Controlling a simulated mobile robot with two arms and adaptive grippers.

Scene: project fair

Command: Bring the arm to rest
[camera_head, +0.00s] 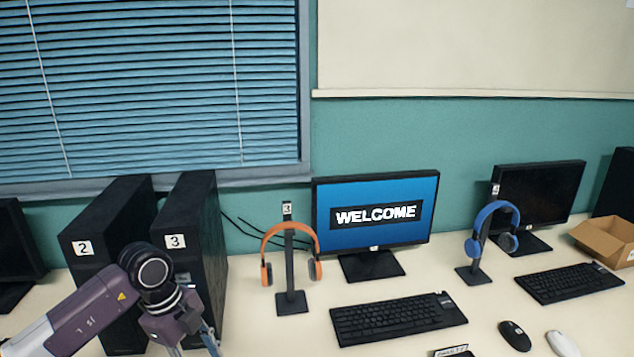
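My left arm (85,315) comes in from the lower left, with its wrist joint raised in front of the black computer towers. My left gripper (190,345) hangs below the wrist and points down at the bottom edge of the picture. Its fingertips are cut off, so whether it is open or shut does not show. No object shows in it. My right gripper is not in view.
Towers marked 2 (85,247) and 3 (175,241) stand close behind my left arm. Orange headphones (267,272), a WELCOME monitor (376,214), a keyboard (397,319), blue headphones (473,247) and a cardboard box (607,240) stand to the right.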

